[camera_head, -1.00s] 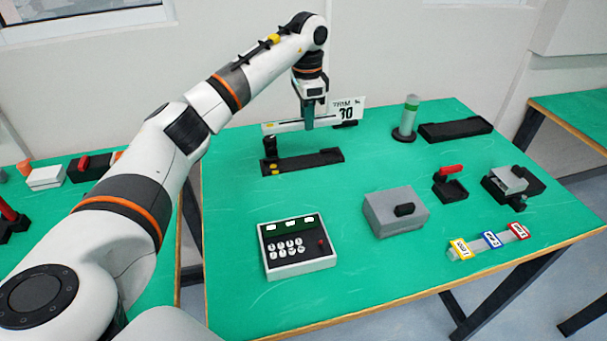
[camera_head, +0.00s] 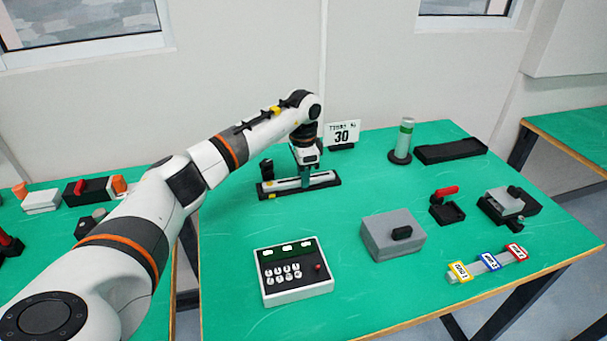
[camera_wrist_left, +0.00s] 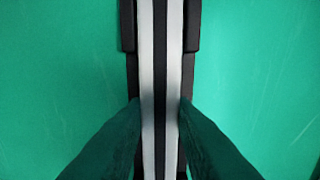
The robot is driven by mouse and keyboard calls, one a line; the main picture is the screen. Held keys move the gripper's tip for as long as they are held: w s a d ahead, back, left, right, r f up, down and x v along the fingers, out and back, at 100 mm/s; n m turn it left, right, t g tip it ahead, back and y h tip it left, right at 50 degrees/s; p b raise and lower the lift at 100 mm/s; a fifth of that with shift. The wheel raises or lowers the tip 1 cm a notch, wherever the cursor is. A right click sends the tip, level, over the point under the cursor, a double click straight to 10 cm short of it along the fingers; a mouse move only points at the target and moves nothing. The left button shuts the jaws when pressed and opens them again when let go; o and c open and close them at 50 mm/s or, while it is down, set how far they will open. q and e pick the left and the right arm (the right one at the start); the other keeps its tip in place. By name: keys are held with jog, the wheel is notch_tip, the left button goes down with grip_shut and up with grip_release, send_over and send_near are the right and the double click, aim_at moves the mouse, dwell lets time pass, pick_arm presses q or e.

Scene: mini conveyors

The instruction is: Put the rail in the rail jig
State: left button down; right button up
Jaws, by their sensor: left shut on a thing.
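The rail (camera_head: 287,184), a long pale bar, lies along the black rail jig (camera_head: 331,181) at the back left of the green table. In the left wrist view the rail (camera_wrist_left: 146,60) is pale with a dark groove along its middle, and it lines up with the black jig (camera_wrist_left: 194,30) under it. My left gripper (camera_head: 305,178) points down and is shut on the rail; its two fingers (camera_wrist_left: 158,115) flank the rail in the wrist view. Whether the rail is fully seated cannot be told. My right gripper is not in view.
A sign reading 30 (camera_head: 342,134) stands behind the jig. A grey post (camera_head: 403,140) and a long black tray (camera_head: 450,152) are at the back right. A button box (camera_head: 294,272), a grey box (camera_head: 391,237) and a red-handled clamp (camera_head: 446,206) stand nearer. Table between them is clear.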

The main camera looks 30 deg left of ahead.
pick_arm(q)
jog(key=shift+f, duration=0.1)
jog(key=c, duration=1.2)
grip_release()
jog(key=shift+s+f, duration=0.1)
jog(key=shift+f, duration=0.05)
notch_tip(320, 180, up, 13)
jog(key=shift+f+b, duration=0.15)
jog(key=shift+b, duration=0.15)
